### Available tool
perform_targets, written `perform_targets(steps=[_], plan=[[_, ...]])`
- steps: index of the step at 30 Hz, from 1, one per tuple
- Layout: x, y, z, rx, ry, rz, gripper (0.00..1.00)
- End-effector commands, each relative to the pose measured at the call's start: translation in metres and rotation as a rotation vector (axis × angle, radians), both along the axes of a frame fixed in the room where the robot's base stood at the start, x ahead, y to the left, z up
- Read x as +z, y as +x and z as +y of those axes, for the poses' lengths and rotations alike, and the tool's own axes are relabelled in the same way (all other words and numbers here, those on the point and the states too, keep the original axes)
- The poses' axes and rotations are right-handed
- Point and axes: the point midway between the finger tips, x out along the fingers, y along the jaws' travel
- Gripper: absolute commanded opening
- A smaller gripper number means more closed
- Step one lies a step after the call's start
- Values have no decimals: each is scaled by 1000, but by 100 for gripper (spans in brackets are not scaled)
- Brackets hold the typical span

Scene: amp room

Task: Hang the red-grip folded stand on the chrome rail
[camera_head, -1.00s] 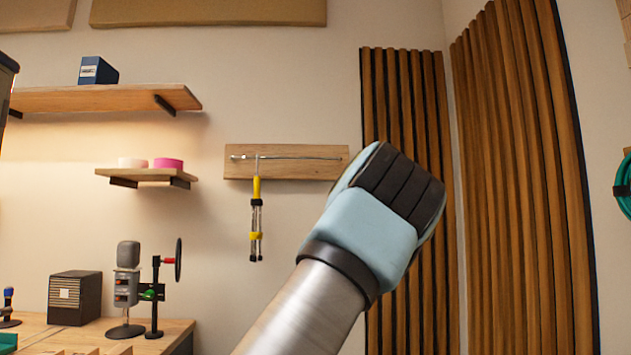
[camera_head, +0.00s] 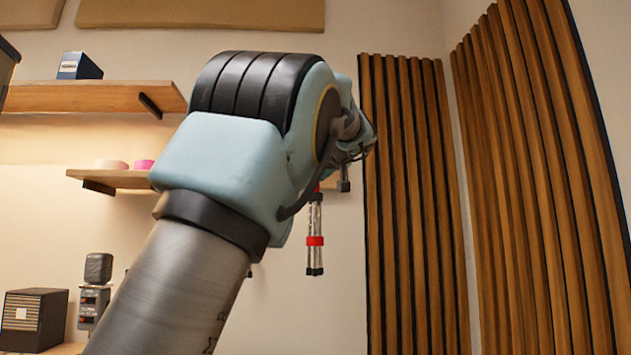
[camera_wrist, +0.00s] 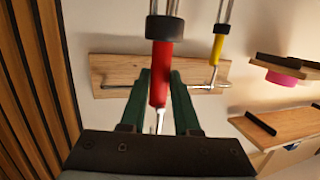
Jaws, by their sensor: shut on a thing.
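The red-grip folded stand (camera_wrist: 162,75) is held between the green fingers of my gripper (camera_wrist: 160,82) in the wrist view, which looks upside down. Its metal hook end lies toward the palm. In the head view the stand (camera_head: 315,225) hangs upright below my wrist, its upper part hidden. The chrome rail (camera_wrist: 203,87) runs along a wooden board (camera_wrist: 118,70) behind the stand in the wrist view. A gap between hook and rail cannot be judged. In the head view my arm hides the rail.
A yellow-grip folded stand (camera_wrist: 217,47) hangs on the rail beside the held one. A small shelf (camera_head: 105,178) holds pink tape (camera_head: 144,164). A longer shelf (camera_head: 90,97) is above it. Wooden slat panels (camera_head: 410,200) stand to the right.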

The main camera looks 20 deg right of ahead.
Motion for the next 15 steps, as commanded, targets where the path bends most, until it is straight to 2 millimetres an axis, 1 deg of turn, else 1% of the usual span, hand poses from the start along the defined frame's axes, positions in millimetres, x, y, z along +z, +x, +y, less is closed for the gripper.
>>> perform_targets(steps=[1,5,15], plan=[[4,-2,1,3,-1,-2,0],[7,0,1,9,1,-1,0],[8,21,-2,10,2,0,0]])
